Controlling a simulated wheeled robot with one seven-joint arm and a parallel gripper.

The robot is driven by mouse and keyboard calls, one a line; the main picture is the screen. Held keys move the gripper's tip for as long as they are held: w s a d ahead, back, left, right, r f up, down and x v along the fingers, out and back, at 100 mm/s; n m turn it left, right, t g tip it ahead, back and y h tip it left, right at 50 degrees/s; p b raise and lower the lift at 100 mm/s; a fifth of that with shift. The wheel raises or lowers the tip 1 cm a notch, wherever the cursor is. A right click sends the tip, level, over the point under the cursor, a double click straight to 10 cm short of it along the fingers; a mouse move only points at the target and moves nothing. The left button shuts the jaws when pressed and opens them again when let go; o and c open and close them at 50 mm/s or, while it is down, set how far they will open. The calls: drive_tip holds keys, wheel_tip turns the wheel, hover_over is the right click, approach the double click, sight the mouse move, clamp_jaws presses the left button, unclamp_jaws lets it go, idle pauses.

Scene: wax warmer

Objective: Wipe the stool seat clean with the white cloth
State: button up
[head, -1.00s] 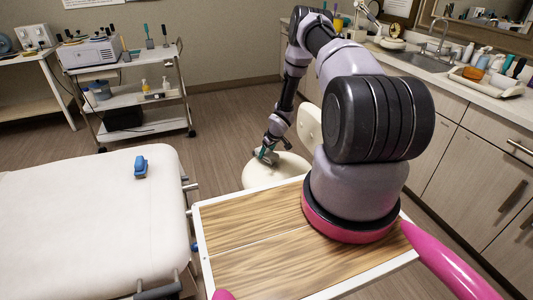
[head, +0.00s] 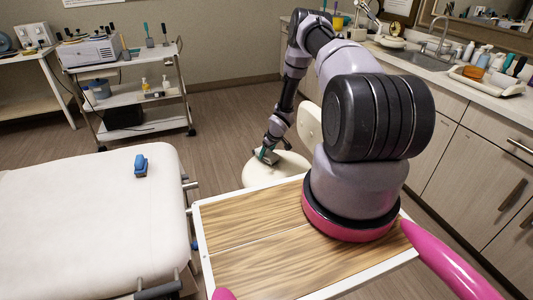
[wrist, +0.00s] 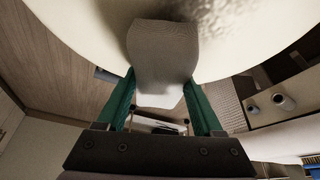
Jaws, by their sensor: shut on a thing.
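The cream stool seat (head: 268,174) is round and stands beyond the wooden tray of my base. It fills the top of the wrist view (wrist: 85,22), with a dark smudged patch (wrist: 205,12) on it. My gripper (head: 267,154) is low over the seat. In the wrist view its green fingers (wrist: 160,84) are shut on the white cloth (wrist: 163,48). The cloth's far end lies against the seat, beside the smudge and overlapping its edge. Whether the smudge continues under the cloth is hidden.
A white treatment bed (head: 80,215) with a blue object (head: 141,166) on it is at the left. A trolley (head: 140,95) stands at the back left. Cabinets with a sink (head: 418,62) line the right. The stool's backrest (head: 309,122) rises beside my arm.

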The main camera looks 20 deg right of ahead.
sight(271, 157)
drive_tip(key=shift+f, duration=0.4)
idle(0.3)
drive_tip(key=shift+s, duration=0.15)
drive_tip(key=shift+s, duration=2.1)
drive_tip(key=shift+s, duration=2.25)
drive_tip(key=shift+s, duration=2.2)
